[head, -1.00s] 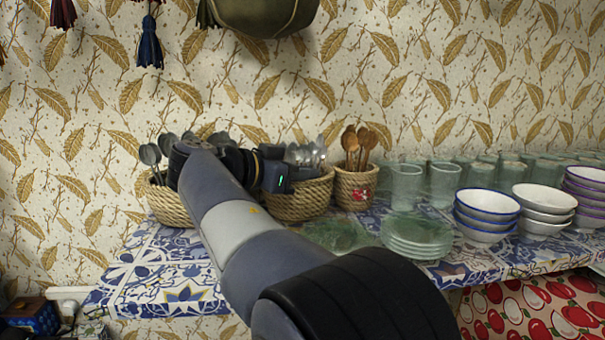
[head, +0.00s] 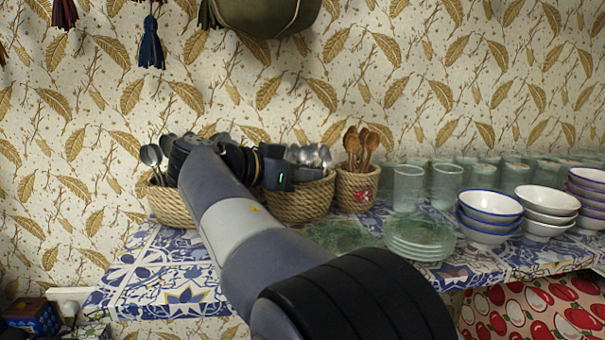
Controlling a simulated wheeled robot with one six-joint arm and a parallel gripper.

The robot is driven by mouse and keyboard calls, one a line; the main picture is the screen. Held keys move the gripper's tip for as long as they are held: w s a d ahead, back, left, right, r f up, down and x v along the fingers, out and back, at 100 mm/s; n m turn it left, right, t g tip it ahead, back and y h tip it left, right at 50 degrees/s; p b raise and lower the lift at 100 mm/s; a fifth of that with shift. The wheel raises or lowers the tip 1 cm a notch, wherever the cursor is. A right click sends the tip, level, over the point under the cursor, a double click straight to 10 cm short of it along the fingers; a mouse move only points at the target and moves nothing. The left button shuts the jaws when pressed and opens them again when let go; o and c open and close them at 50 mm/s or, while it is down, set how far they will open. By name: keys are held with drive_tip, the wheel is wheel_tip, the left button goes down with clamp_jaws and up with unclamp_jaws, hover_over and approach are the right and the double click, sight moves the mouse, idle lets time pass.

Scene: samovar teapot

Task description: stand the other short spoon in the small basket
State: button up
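The small basket (head: 352,197) is woven, with a red mark on its front, and stands on the tiled shelf. Several wooden spoons (head: 362,145) stand upright in it. A wider basket (head: 300,205) to its left holds several metal spoons (head: 318,155), partly behind my arm. Another wide basket (head: 168,207) at the far left also holds metal spoons (head: 151,155). I cannot tell which spoon is the short one. My gripper (head: 282,167) is at the wider middle basket, in front of its spoons. Its fingers are hidden or too small to read, so any hold is unclear.
Right of the small basket stand greenish glasses (head: 408,188), stacked glass saucers (head: 420,238) and stacked bowls (head: 488,215). The blue-and-white tiled shelf (head: 165,275) is bare at front left. A dark green vessel (head: 265,15) hangs above.

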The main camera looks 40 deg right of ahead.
wheel_tip(320, 180, up, 10)
drive_tip(key=p, duration=0.1)
drive_tip(key=shift+s+f, duration=0.1)
drive_tip(key=shift+f, duration=0.1)
idle(0.7)
drive_tip(key=shift+s+f+b, duration=0.1)
drive_tip(key=shift+f+b, duration=0.45)
drive_tip(key=shift+f, duration=3.85)
drive_tip(key=shift+r, duration=0.1)
